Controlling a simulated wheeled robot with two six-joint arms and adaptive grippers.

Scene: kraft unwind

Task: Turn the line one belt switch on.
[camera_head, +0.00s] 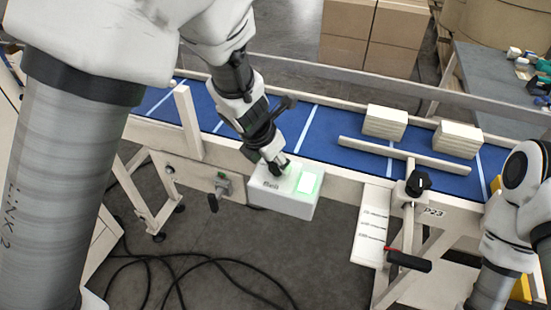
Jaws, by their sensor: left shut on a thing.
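A white switch box (288,198) is fixed to the front side of the blue conveyor belt (320,135). A green-white panel (307,183) on its top is lit, and dark lettering sits at its left. My left gripper (274,163) reaches down from above to the back left of the box top. It is shut on the box's switch, which its fingers mostly hide, so I cannot read the switch's position. Part of my right arm (515,205) shows at the right edge; its gripper is out of view.
Two pale stacks (385,122) and (457,139) lie on the belt beside a pale guide bar (405,155). A black knob (417,184), a label plate (371,225) and a red-and-black handle (408,260) are to the right. Black cables (200,262) lie on the floor.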

